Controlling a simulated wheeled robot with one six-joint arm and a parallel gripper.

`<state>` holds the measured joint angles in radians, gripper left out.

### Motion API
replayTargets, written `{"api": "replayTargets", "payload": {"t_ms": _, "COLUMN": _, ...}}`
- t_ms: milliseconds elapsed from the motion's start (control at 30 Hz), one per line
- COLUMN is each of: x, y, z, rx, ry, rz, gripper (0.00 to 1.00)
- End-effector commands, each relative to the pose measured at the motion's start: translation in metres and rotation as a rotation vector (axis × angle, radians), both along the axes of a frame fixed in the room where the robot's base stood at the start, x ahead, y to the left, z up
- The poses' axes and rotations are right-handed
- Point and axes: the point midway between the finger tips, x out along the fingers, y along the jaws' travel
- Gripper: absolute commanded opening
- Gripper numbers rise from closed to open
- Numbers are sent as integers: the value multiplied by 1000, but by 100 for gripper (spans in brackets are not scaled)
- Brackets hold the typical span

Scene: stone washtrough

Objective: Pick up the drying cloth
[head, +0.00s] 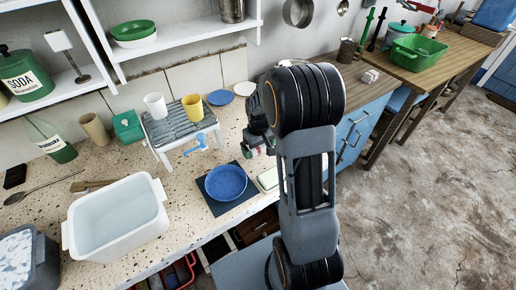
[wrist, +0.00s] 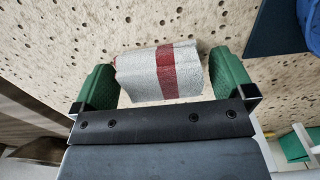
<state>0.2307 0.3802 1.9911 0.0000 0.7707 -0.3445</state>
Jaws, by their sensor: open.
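The drying cloth (wrist: 140,74), a folded whitish cloth with a red stripe, shows in the wrist view on the speckled stone counter. My gripper (wrist: 158,82) is open, with one green finger on the left of the cloth and one on the right. The cloth lies between and slightly beyond the fingers, with a small gap visible at the left. I cannot tell whether the right finger touches it. In the head view my gripper (head: 257,150) is partly hidden behind my arm, and the cloth cannot be made out clearly there.
A blue bowl (head: 226,181) sits on a dark mat (head: 217,207) close to my gripper. A slatted rack (head: 178,124) holds a white cup (head: 156,105) and a yellow cup (head: 192,107). A white basin (head: 117,219) stands at the left. Shelves (head: 186,38) hang above the counter.

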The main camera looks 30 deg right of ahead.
Motion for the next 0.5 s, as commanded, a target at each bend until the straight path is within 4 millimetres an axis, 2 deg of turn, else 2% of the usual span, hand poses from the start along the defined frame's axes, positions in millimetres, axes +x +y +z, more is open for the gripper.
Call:
{"api": "replayTargets", "payload": {"t_ms": 167, "x": 0, "y": 0, "z": 0, "rx": 0, "ry": 0, "rz": 0, "gripper": 100}}
{"api": "replayTargets", "payload": {"t_ms": 500, "x": 0, "y": 0, "z": 0, "rx": 0, "ry": -1, "rz": 0, "gripper": 67}}
